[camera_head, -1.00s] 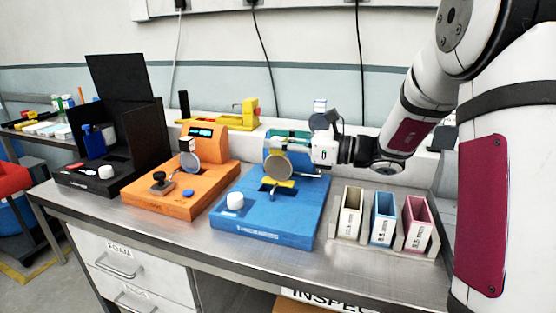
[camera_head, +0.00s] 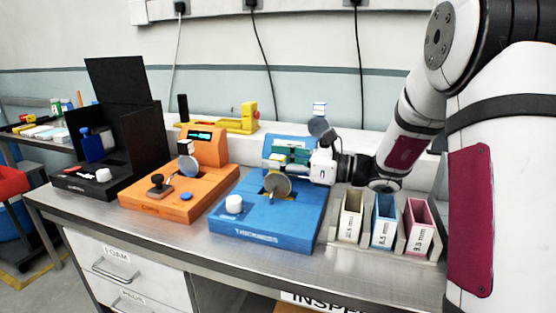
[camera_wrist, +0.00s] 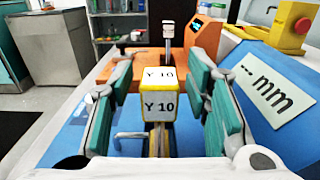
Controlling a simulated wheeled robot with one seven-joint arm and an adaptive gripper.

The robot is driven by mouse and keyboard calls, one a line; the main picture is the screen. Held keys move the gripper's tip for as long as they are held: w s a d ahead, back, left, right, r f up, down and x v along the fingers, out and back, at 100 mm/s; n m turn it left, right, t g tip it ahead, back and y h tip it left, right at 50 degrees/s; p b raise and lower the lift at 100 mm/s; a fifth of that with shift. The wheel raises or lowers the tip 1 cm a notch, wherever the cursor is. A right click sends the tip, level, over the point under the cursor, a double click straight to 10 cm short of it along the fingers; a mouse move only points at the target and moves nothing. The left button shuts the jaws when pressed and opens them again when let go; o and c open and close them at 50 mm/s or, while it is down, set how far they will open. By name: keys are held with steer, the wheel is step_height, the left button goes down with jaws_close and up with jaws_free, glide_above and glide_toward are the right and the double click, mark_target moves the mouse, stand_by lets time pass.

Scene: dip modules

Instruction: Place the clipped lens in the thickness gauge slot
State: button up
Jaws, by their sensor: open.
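The lens (camera_head: 277,187), a grey round disc, stands upright at the slot area of the blue thickness gauge (camera_head: 300,225) in the head view. How deep it sits in the slot cannot be told. My gripper (camera_head: 290,153) is above and behind it, with teal finger pads. In the wrist view my gripper (camera_wrist: 163,95) is open. Its fingers stand on both sides of a yellow clip block marked Y 10 (camera_wrist: 158,92), with gaps on each side. The gauge display (camera_wrist: 265,92) reads dashes and mm. The lens itself is not clear in the wrist view.
An orange station (camera_head: 180,200) with a small disc and knobs stands left of the gauge. A black station (camera_head: 95,180) is farther left. A rack (camera_head: 345,232) with three labelled slots stands at right.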

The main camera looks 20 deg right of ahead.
steer(key=shift+r, duration=0.1)
steer(key=shift+s+d, duration=0.1)
steer(key=shift+d, duration=0.1)
steer(key=p+v, duration=0.1)
steer(key=v, duration=1.1)
steer(key=s+a+r+n+g+h, duration=0.1)
steer(key=s+a+n+g+h, duration=0.3)
steer(key=s+a+n+g, duration=1.05)
steer(key=s+d+f+n+t+h, duration=0.2)
steer(key=s+n+h, duration=0.3)
steer(key=s, duration=0.4)
steer(key=s+d+f+n+t+h, duration=0.2)
steer(key=s+n+h, duration=0.3)
steer(key=s, duration=0.5)
steer(key=shift+s+d+f+t+h, duration=0.3)
steer(key=shift+d+f+t+h, duration=0.1)
steer(key=shift+t, duration=0.15)
steer(key=shift+n, duration=0.25)
